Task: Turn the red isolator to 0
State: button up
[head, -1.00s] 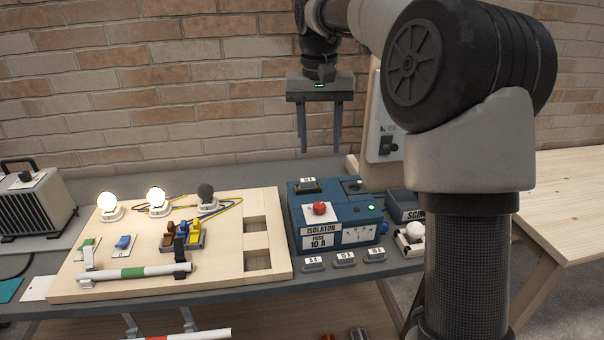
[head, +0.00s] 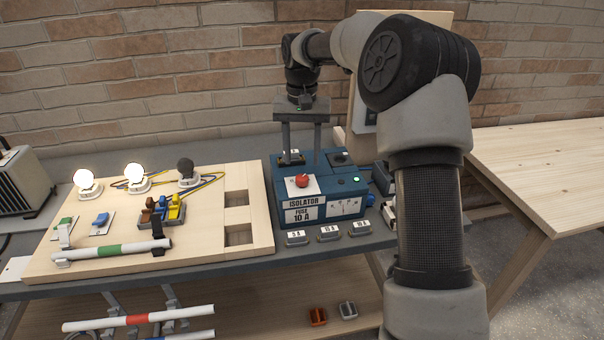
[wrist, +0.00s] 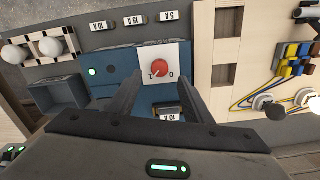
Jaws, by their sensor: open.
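The red isolator knob (head: 302,181) sits on a white plate on top of the blue isolator box (head: 338,208). In the wrist view the red knob (wrist: 160,67) shows between 1 and 0 marks, and its pale pointer appears turned toward the 1. My gripper (head: 301,152) points down, open and empty, above and behind the knob in the head view. In the wrist view my gripper (wrist: 160,82) has a finger on either side of the knob's line. I see no contact with the knob.
A green light (head: 355,181) glows on the box. Labelled fuses (head: 328,233) lie along its front. Left is a wooden board (head: 100,262) with two lit bulbs and one dark bulb (head: 187,169). In the wrist view a fuse (wrist: 168,115) lies between my fingers.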

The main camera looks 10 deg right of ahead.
aim_at(302, 177)
notch_tip(302, 177, down, 6)
dwell(0.4)
jog(key=c, duration=1.1)
jog(key=shift+o, duration=0.2)
